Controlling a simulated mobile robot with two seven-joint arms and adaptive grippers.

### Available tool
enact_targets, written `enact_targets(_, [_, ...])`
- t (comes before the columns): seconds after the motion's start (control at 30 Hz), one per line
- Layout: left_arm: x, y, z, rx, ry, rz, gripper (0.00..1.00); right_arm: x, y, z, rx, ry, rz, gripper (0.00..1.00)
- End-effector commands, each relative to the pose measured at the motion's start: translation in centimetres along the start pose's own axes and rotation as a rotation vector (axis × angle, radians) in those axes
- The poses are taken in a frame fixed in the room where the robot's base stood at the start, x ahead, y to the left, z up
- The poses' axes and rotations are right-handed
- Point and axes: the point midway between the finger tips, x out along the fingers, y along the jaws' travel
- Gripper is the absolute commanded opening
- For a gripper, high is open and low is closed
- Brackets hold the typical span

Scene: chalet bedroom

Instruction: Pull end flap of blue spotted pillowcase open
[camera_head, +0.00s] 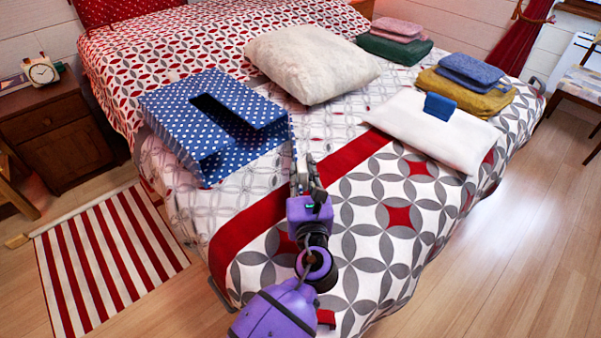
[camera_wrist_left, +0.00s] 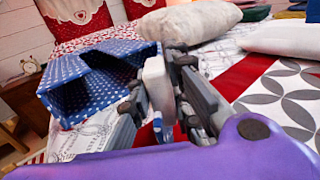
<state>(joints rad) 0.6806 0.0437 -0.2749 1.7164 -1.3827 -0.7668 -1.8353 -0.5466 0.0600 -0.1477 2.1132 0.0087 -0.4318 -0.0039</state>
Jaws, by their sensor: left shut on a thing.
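The blue spotted pillowcase (camera_head: 185,110) lies on the bed with its mouth gaping, a dark opening along its upper surface. It also shows at the left in the left wrist view (camera_wrist_left: 85,92). My left gripper (camera_head: 302,168) is at the pillowcase's right end, above the bed. It is shut on the end flap (camera_head: 291,128), a narrow blue spotted strip seen edge-on. In the left wrist view, a pale piece with blue spots at its bottom shows between the fingers (camera_wrist_left: 160,92); the fingers hide part of it. My right gripper is out of view.
A cream pillow (camera_head: 312,65) lies behind the pillowcase. A white pillowcase with a blue folded cloth (camera_head: 430,130) lies to the right. Folded yellow and blue cloths (camera_head: 465,90) and green and pink ones (camera_head: 395,45) sit farther back. The patterned bed front (camera_head: 375,235) is clear.

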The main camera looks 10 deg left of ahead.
Motion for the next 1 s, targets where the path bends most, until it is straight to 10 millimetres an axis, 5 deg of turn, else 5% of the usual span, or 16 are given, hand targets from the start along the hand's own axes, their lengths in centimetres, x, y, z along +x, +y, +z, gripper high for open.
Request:
enact_targets(0.17, [0.0, 0.1, 0.0, 0.001, 0.000, 0.001, 0.00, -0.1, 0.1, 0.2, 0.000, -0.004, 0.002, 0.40])
enact_targets(0.2, [0.0, 0.1, 0.0, 0.001, 0.000, 0.001, 0.20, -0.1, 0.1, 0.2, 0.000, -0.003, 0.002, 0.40])
enact_targets(0.33, [0.0, 0.1, 0.0, 0.001, 0.000, 0.000, 0.37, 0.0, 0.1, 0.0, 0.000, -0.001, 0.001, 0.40])
enact_targets(0.73, [-0.6, 0.0, -0.1, 0.000, 0.001, -0.001, 0.38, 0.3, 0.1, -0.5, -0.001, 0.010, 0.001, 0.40])
enact_targets(1.0, [-5.6, 0.1, -0.1, -0.001, 0.004, 0.000, 0.38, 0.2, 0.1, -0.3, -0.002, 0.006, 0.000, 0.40])
